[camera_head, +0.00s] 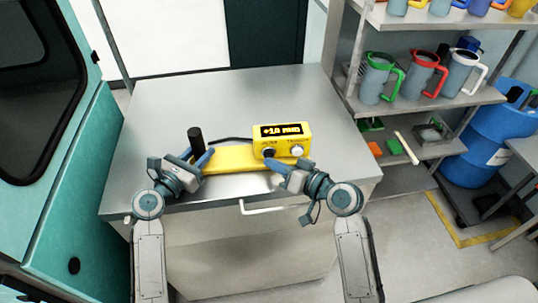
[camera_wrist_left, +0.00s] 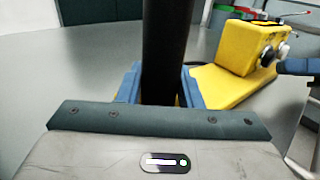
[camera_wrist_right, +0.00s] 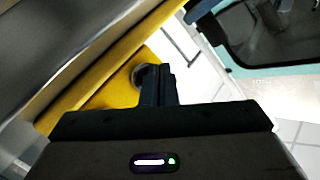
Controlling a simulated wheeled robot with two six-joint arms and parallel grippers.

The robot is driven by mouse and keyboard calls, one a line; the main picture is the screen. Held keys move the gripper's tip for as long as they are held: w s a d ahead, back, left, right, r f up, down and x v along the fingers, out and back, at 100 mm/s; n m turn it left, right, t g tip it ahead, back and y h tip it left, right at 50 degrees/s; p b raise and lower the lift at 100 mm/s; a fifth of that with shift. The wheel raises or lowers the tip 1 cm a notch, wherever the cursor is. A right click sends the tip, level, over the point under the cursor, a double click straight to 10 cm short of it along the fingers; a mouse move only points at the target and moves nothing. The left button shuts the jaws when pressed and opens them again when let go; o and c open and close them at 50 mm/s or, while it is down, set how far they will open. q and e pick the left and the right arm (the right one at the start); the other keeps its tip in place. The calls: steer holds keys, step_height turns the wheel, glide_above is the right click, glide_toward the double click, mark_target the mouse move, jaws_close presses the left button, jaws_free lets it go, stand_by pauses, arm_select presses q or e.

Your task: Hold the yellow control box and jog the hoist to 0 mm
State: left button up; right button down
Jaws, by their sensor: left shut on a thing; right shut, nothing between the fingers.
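The yellow control box (camera_head: 287,131) stands on a yellow base plate (camera_head: 230,159) on the metal cabinet top. Its display appears to read +10 mm. Two knobs are on its front, a dark left knob (camera_head: 268,153) and a pale right knob (camera_head: 297,151). My left gripper (camera_head: 200,158) is shut on the upright black handle (camera_head: 195,138) at the plate's left end; the left wrist view shows a finger (camera_wrist_left: 190,86) on each side of it. My right gripper (camera_head: 272,163) is shut and empty, its tips at the left knob, which also shows in the right wrist view (camera_wrist_right: 138,74). Contact is unclear.
The metal cabinet top (camera_head: 160,100) is clear behind the box. A dark cable (camera_head: 230,139) runs behind the plate. A shelf rack (camera_head: 440,104) with several jugs and a blue cylinder (camera_head: 485,140) stand to the right. A teal machine (camera_head: 70,200) is at the left.

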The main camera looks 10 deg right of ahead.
steer(key=shift+w, duration=0.6)
stand_by(0.6)
stand_by(0.5)
steer(key=shift+s, duration=1.05)
steer(key=shift+s+a, duration=0.15)
steer(key=shift+s, duration=2.35)
stand_by(0.8)
steer(key=s, duration=0.3)
steer(key=shift+s+d, duration=0.15)
steer(key=shift+d, duration=0.05)
